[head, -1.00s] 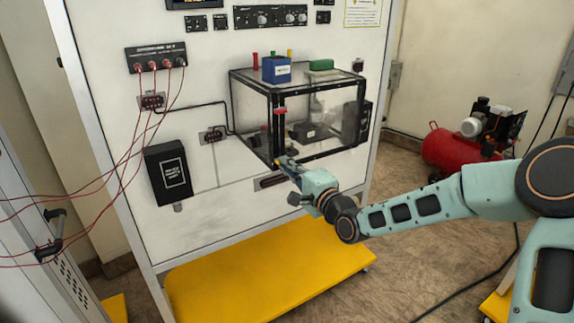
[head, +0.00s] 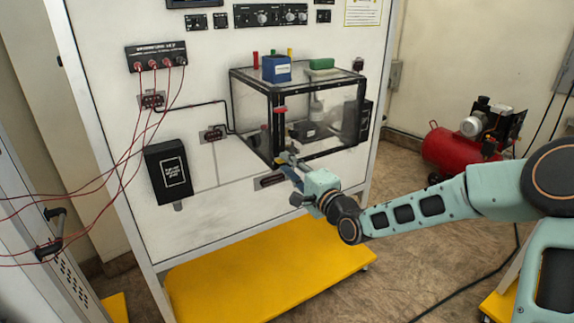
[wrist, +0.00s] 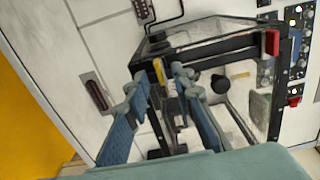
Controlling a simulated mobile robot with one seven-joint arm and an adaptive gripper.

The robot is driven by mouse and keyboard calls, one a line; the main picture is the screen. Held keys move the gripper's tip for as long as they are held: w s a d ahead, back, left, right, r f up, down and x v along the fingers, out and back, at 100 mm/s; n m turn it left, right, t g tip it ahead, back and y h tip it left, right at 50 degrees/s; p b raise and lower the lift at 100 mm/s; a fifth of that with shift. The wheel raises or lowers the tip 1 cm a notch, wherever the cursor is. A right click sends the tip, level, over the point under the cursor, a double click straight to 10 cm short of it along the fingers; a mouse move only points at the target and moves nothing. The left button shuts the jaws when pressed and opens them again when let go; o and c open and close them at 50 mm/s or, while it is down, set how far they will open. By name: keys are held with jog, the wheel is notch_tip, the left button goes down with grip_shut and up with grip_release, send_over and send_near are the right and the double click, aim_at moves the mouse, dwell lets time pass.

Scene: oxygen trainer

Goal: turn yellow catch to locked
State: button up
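The yellow catch (wrist: 158,70) is a small upright piece on the black frame of the clear box (head: 300,90), at its lower front corner. In the wrist view it shows between the two fingertips of my gripper (wrist: 160,79). The fingers are spread, with a gap on each side of the catch; I cannot tell whether either touches it. In the head view my gripper (head: 289,160) is at the box's lower front corner, and the catch is too small to make out clearly there.
A red catch (head: 281,110) sits higher on the same box edge. A slotted port (head: 270,181) is just below the box. Red cables (head: 128,150) hang at left.

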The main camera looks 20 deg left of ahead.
jog(key=v, duration=1.1)
jog(key=shift+s, duration=0.2)
jog(key=shift+d, duration=0.1)
